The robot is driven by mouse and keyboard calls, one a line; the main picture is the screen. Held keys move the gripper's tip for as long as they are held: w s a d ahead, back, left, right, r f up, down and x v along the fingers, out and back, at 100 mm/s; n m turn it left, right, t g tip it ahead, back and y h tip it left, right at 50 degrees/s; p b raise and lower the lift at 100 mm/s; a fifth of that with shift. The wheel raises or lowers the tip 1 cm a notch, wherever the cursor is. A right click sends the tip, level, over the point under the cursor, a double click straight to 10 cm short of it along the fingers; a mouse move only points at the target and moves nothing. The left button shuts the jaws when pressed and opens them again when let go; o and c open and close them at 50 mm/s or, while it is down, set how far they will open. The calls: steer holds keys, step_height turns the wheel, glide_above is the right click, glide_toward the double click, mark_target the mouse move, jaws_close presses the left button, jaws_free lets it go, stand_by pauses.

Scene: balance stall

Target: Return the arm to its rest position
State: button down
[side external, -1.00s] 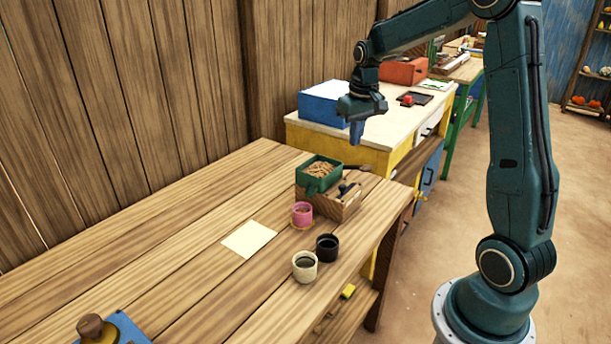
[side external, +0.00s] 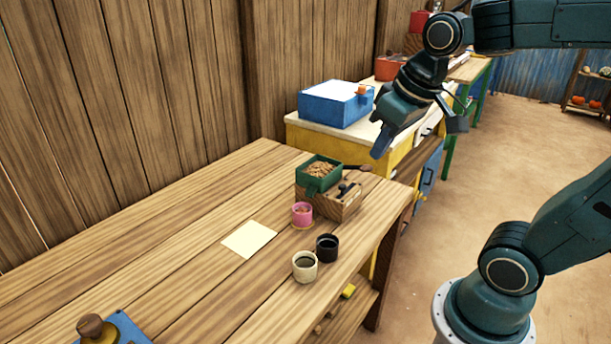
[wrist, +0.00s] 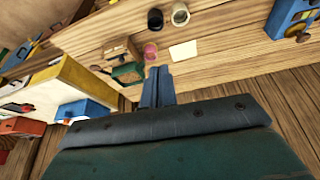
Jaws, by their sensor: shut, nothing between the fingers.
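My gripper (side external: 383,142) is in the air in the side view, to the right of the green tub and in front of the yellow cabinet. Its blue fingers point down and to the left. The fingers are together with nothing between them. In the wrist view the shut fingers (wrist: 157,86) point toward the wooden table, which lies some way off. My arm is folded, with the upper link reaching out at the top right of the side view.
A blue box (side external: 333,107) stands on the yellow cabinet (side external: 400,165).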

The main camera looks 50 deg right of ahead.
steer(key=s+a+f+n+t, duration=0.1)
steer(key=s+a, duration=0.2)
steer(key=s, duration=0.3)
steer(key=shift+s+a+f+y, duration=0.25)
steer(key=shift+s+y, duration=0.05)
steer(key=shift+s, duration=0.05)
